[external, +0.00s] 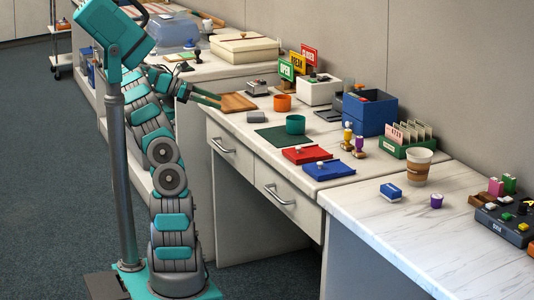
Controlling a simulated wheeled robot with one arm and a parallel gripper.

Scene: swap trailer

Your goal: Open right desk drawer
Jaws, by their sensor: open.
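The desk (335,197) has two drawers side by side under its top. The right desk drawer (290,187) has a pale front with a curved metal handle (280,195) and looks closed. The left drawer (230,154) also looks closed, with its own handle (222,147). My gripper (220,101) is open, with teal fingers pointing right. It is near the desk's left front corner, beside a brown wooden board, above and to the left of the right drawer's handle and apart from it. Nothing shows between the fingers.
On the desk are the brown board (239,102), a green mat (282,137), a red tray (307,155), a blue tray (328,170) and a blue box (369,112). A marble-topped counter (430,225) adjoins at right. The floor before the drawers looks clear.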

